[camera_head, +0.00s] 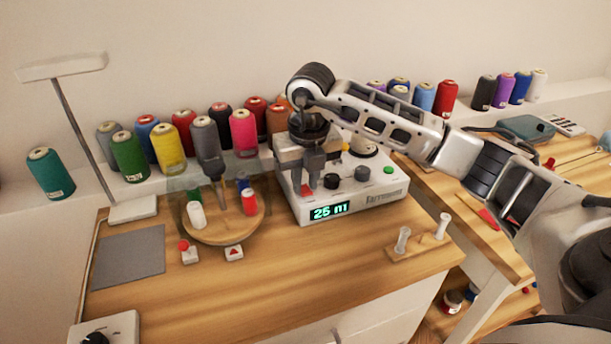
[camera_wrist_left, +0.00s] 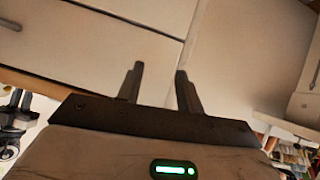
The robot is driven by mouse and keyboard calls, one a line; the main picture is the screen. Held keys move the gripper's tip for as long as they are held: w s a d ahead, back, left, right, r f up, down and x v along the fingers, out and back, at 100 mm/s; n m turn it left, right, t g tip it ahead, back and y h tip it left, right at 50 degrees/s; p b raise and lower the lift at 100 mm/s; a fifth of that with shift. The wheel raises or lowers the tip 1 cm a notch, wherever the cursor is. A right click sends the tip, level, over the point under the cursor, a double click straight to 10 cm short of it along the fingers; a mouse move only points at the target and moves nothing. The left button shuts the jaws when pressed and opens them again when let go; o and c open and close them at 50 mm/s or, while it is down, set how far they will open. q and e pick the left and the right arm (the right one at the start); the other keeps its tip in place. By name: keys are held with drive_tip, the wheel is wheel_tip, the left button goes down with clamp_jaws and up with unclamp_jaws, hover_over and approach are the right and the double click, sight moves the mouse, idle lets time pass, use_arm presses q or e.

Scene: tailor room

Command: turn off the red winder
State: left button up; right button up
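A white winder unit (camera_head: 375,198) stands on the wooden table, its green display (camera_head: 330,211) lit and reading "25 m". My left gripper (camera_wrist_left: 160,82) shows in the left wrist view, fingers apart and empty, facing pale panels.
Left of the winder, a round wooden stand (camera_head: 228,234) under a clear cover holds spools. A wooden peg holder (camera_head: 420,246) lies to the right. Thread cones line the back.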

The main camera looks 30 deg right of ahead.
drive_tip(key=o, duration=0.4)
drive_tip(key=shift+r, duration=0.2)
use_arm(q)
drive_tip(key=shift+s+a+r+p, duration=0.1)
drive_tip(key=shift+s+r+p, duration=0.1)
drive_tip(key=shift+p, duration=0.6)
use_arm(e)
drive_tip(key=r, duration=0.5)
drive_tip(key=s+r, duration=0.1)
drive_tip(key=r, duration=0.4)
drive_tip(key=s+r, duration=0.1)
drive_tip(key=r, duration=0.4)
drive_tip(key=shift+a+r, duration=0.25)
